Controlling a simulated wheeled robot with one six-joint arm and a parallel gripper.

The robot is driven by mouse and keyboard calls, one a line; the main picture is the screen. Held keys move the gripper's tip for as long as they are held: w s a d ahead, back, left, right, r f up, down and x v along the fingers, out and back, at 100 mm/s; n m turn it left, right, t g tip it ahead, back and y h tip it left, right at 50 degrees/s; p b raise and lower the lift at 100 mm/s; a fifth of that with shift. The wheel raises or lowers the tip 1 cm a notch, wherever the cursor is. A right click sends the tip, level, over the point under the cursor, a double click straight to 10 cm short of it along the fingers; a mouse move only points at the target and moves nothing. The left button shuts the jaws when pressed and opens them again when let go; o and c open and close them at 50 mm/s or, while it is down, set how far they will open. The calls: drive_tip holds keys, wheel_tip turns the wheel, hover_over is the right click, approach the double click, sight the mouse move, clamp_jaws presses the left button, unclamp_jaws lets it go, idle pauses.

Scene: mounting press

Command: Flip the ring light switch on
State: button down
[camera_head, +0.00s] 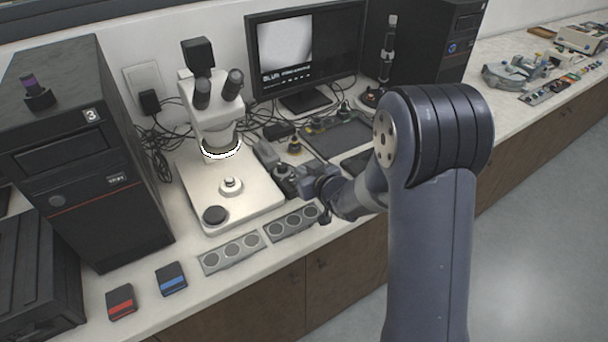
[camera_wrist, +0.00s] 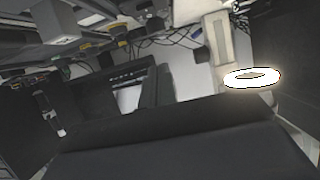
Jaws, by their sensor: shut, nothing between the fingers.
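The ring light (camera_head: 222,150) sits under the head of the white microscope (camera_head: 205,100) and shows a bright white rim. In the wrist view the ring light (camera_wrist: 252,78) is a glowing white ring at the right. I cannot make out its switch in either view. My gripper (camera_head: 285,178) is low over the bench, just right of the microscope's base. It is shut and holds nothing. In the wrist view its dark fingers (camera_wrist: 152,88) stand near the middle, and the dark gripper body hides the lower part.
A monitor (camera_head: 305,52) stands behind. A black computer tower (camera_head: 85,150) is at left, and another (camera_head: 435,40) stands right of the monitor. Grey panels with round discs (camera_head: 232,252) lie along the front edge. Cables and small tools crowd the bench behind my gripper.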

drive_tip(key=s+d+b, duration=0.1)
drive_tip(key=s+d, duration=0.3)
drive_tip(key=s, duration=0.3)
drive_tip(key=shift+s+d+r, duration=0.2)
drive_tip(key=shift+d+r, duration=0.05)
drive_tip(key=shift+d, duration=0.1)
drive_tip(key=shift+w, duration=0.1)
